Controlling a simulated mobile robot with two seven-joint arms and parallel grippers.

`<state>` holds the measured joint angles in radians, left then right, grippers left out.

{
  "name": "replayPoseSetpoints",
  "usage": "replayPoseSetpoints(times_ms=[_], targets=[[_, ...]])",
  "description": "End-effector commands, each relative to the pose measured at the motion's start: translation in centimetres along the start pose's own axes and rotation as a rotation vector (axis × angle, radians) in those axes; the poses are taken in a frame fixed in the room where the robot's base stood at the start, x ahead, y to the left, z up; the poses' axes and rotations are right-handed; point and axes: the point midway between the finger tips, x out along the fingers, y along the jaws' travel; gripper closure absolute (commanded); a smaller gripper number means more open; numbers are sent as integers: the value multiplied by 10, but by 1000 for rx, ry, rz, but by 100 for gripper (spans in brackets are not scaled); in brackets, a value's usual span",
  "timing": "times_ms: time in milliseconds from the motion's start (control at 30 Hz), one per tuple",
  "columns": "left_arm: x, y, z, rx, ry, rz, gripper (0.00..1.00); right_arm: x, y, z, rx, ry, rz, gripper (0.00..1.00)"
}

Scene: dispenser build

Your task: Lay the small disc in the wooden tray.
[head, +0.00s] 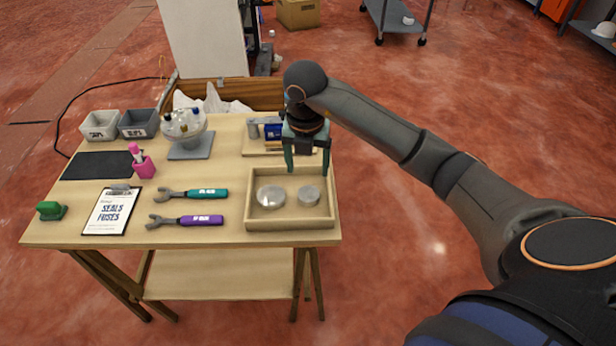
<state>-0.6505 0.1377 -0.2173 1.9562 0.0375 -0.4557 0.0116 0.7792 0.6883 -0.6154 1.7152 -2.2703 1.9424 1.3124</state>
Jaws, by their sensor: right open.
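The wooden tray (290,224) sits at the right front of the table. A small pale disc (308,195) lies inside it on the right side. A larger pale disc (271,196) lies to its left in the same tray. My right gripper (306,170) is open and empty, with its fingers pointing down, above the rear part of the tray and just behind the small disc. It appears apart from both discs. My left gripper is not in view.
Two wrenches, teal-handled (207,194) and purple-handled (201,220), lie left of the tray. A wooden board (255,151) with items lies behind the tray.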

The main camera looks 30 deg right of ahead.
Motion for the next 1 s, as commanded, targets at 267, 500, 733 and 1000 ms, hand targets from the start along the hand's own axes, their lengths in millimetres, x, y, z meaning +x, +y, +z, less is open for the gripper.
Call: replayPoseSetpoints(times_ms=[267,500,733,1000], targets=[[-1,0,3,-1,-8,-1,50,-24,0,0,1,-1,-1,22],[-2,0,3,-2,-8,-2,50,-25,0,0,1,0,-1,22],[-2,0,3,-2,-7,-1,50,-24,0,0,1,0,-1,22],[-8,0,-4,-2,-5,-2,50,-4,38,-60,-159,201,189,22]])
